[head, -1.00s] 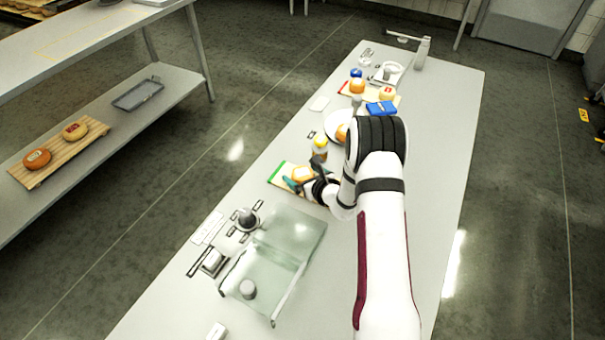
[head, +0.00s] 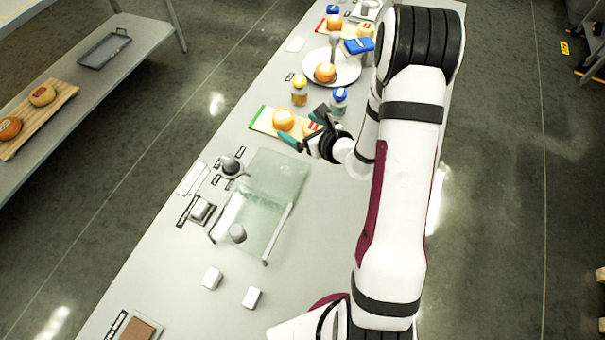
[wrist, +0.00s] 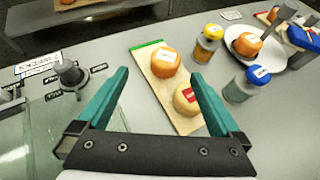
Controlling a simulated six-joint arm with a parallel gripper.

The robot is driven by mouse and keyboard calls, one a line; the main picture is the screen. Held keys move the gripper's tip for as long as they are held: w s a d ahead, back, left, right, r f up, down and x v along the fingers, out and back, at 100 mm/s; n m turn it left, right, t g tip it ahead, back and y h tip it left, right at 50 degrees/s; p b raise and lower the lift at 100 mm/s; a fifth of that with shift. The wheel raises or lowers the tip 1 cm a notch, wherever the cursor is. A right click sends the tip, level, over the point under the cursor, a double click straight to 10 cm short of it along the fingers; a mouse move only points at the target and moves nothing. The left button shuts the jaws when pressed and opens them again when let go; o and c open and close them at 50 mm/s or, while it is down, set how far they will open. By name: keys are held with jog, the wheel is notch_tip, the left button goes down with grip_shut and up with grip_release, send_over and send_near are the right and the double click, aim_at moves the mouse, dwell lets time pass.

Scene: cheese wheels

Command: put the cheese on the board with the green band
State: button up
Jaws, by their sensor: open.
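The board with the green band (head: 258,120) lies on the table; its green end also shows in the wrist view (wrist: 147,46). An orange cheese with a white label (head: 283,119) lies on it near the green end. A paler yellow cheese with a red label (wrist: 187,98) lies beside it towards the near end, partly hidden by my gripper in the head view. Another orange cheese (head: 325,72) sits on a white plate (head: 346,80).
A yellow-capped jar (head: 299,90) and a blue-capped jar (head: 339,101) stand just beyond the board. A glass-like slab with a handle (head: 275,175) lies at the near left. Farther back are a red-ended board with cheeses and a blue box (head: 359,46).

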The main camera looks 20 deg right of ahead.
jog(key=s+a+r+n+g+y, duration=0.2)
jog(key=s+a+r+n+y, duration=0.2)
jog(key=a+r+n+y, duration=0.6)
jog(key=s+a+r+n+g+h, duration=0.2)
jog(key=s+a+r+n+g, duration=0.35)
jog(key=s+a, duration=0.45)
jog(key=s+n+g+h, duration=0.45)
jog(key=s+n, duration=0.45)
jog(key=s, duration=0.4)
jog(key=s+d+f+n+h, duration=0.1)
jog(key=s+d+n+h, duration=0.2)
jog(key=d, duration=0.4)
jog(key=shift+s+d+f+h, duration=0.25)
jog(key=shift+s+d+h, duration=0.1)
jog(key=shift+s+h, duration=0.4)
jog(key=shift+w, duration=0.1)
jog(key=shift+c, duration=0.2)
